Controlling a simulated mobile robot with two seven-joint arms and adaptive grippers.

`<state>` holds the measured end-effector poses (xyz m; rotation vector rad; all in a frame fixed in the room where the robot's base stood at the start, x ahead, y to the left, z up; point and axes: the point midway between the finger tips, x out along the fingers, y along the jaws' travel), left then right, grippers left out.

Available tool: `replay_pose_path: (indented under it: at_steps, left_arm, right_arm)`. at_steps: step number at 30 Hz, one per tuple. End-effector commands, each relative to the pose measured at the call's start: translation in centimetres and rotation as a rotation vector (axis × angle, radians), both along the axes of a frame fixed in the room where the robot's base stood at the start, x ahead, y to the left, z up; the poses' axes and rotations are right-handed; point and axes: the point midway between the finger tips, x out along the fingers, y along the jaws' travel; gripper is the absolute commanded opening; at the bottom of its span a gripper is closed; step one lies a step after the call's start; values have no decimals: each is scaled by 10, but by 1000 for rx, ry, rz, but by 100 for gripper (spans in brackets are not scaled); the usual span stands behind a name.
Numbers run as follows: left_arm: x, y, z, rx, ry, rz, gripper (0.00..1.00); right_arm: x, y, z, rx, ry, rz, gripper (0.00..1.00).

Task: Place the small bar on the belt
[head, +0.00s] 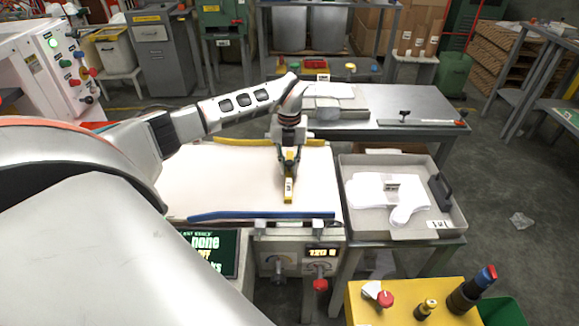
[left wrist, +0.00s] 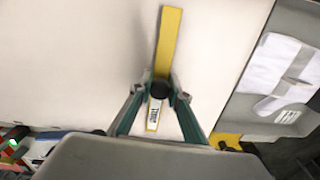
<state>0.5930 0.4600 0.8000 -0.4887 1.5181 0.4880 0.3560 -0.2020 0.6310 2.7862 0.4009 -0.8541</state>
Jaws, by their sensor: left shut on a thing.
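The small bar (head: 289,190) is yellow with a white label. My left gripper (head: 289,160) is shut on it and points down over the belt (head: 210,175), a wide cream surface. In the left wrist view the bar (left wrist: 169,45) runs between the fingertips (left wrist: 161,92), its labelled end toward the palm side and its plain yellow end away. I cannot tell whether the bar touches the belt or hangs just above it. My right gripper is not in view.
A blue bar (head: 262,216) edges the belt's front and a yellow bar (head: 310,142) its back. A grey tray (head: 345,190) with white film gloves stands right of the belt. A control panel (head: 300,258) is below the front. Most of the belt is clear.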

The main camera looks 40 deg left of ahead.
Motion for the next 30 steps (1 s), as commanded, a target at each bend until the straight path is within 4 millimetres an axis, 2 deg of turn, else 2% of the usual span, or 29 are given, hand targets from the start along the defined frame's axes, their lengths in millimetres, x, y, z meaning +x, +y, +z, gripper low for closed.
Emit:
replay_pose_path:
  at_steps: [11,12,13,14,25,30]
  left_arm:
    - [1,1,-3,1,-3,0,0]
    - [1,1,-3,0,-2,0,25]
    - [1,1,-3,0,-2,0,33]
    - [1,1,-3,0,-2,0,34]
    - [1,0,0,0,-4,0,34]
    - [2,1,22,2,-7,0,34]
  right_arm:
    - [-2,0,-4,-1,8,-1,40]
    - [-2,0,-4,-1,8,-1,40]
    - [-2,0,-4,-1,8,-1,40]
    - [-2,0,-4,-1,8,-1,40]
    - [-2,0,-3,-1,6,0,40]
    - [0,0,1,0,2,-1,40]
